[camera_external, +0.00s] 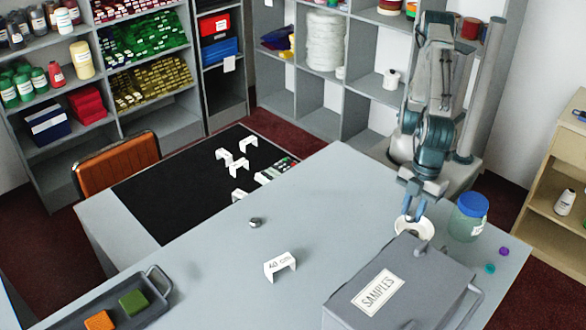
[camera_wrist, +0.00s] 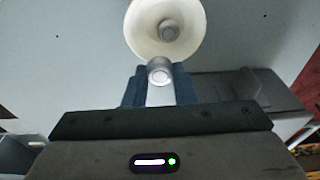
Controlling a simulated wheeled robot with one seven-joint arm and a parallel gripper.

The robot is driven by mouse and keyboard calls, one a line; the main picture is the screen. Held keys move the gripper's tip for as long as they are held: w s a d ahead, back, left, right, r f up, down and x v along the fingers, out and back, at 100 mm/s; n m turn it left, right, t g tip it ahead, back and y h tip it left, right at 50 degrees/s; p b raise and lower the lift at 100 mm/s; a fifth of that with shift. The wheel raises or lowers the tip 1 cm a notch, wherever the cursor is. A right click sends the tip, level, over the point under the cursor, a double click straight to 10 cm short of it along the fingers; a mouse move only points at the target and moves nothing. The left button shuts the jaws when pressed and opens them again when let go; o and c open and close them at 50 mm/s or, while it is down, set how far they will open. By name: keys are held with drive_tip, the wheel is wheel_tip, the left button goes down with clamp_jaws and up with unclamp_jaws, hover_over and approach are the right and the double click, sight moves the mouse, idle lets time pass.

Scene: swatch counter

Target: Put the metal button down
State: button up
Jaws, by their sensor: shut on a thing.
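My gripper (camera_external: 408,214) is low over the right part of the grey counter, by a small white bowl (camera_external: 428,230). In the wrist view, my gripper (camera_wrist: 159,80) is shut on a small round grey metal button (camera_wrist: 159,69). The white bowl (camera_wrist: 140,28) lies just beyond the held button in that view, with a round greyish shape at its middle that I cannot make out clearly. In the outside view the held button is too small to tell from the fingers. Another small metallic piece (camera_external: 255,222) lies on the counter's middle.
A grey SAMPLES box (camera_external: 400,270) stands close in front of the bowl. A blue-lidded jar (camera_external: 468,218) stands right of it, with small purple and teal pieces nearby. A white "40 cm" sign (camera_external: 280,265) and a tray (camera_external: 75,315) lie left. The counter's middle is mostly clear.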

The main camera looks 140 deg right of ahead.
sight(414, 213)
drive_tip(key=shift+a+f, duration=0.2)
wheel_tip(414, 213, down, 4)
drive_tip(key=shift+r+p, duration=0.1)
drive_tip(key=shift+p, duration=0.2)
drive_tip(key=shift+f+b, duration=0.35)
drive_tip(key=shift+f, duration=0.15)
drive_tip(key=o, duration=1)
drive_tip(key=shift+r, duration=0.1)
drive_tip(key=shift+c, duration=0.2)
drive_tip(key=shift+r, duration=0.15)
